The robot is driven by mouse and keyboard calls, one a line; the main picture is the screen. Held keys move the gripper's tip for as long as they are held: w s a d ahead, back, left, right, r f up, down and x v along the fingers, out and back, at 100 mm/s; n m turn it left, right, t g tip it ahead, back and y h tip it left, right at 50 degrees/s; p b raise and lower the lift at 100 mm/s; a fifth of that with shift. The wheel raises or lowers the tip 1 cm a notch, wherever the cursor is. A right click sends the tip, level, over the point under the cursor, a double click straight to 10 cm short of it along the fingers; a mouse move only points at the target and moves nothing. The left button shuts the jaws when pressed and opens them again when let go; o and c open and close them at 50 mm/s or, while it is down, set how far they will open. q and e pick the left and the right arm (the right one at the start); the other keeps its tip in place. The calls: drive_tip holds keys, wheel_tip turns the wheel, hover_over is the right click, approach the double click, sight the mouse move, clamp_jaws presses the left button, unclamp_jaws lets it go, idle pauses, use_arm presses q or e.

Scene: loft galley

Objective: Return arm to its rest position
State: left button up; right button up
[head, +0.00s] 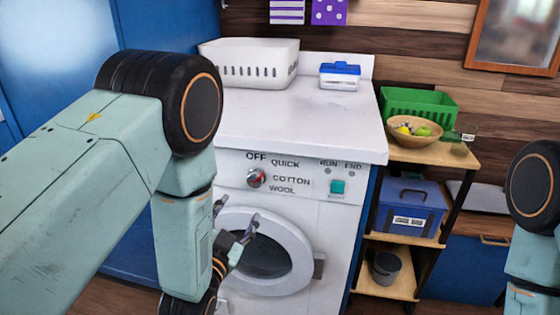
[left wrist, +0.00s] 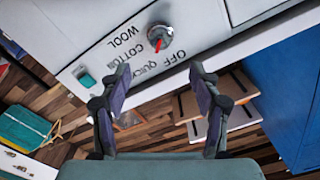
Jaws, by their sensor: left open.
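My left arm comes in from the left of the head view and bends down in front of the washing machine (head: 330,215). My left gripper (head: 238,218) is in front of the round door (head: 303,255), below the knob (head: 256,178). In the left wrist view its two fingers (left wrist: 160,72) are apart with nothing between them. The machine's panel shows tilted there, with the knob (left wrist: 159,38) beyond the fingertips and the teal button (left wrist: 86,79) to the left. Part of my right arm shows at the right edge of the head view; its gripper is out of view.
A white basket (head: 250,64) and a blue-lidded box (head: 340,76) stand on the machine's top. To the right, a shelf holds a green crate (head: 418,100), a fruit bowl (head: 415,138), a blue toolbox (head: 408,207) and a grey pot (head: 386,268). A blue cabinet (head: 165,30) stands behind my left arm.

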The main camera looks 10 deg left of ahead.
use_arm(q)
drive_tip(key=s+a+f+n+g, duration=0.1)
drive_tip(key=s+f+n+g, duration=0.1)
drive_tip(key=s+f+g, duration=0.45)
drive_tip(key=s+a+f+n+g, duration=0.15)
drive_tip(key=s+f, duration=0.25)
drive_tip(key=f, duration=0.5)
drive_tip(key=s+f+n+g, duration=0.1)
drive_tip(key=s+f+g, duration=0.2)
drive_tip(key=s, duration=0.9)
drive_tip(key=s+a+f+n+g, duration=0.1)
drive_tip(key=s+f+g, duration=0.3)
drive_tip(key=s, duration=0.9)
drive_tip(key=n+g, duration=0.1)
drive_tip(key=g, duration=0.2)
drive_tip(key=shift+f+y, duration=0.15)
drive_tip(key=shift+y, duration=0.15)
use_arm(e)
drive_tip(key=shift+c, duration=0.4)
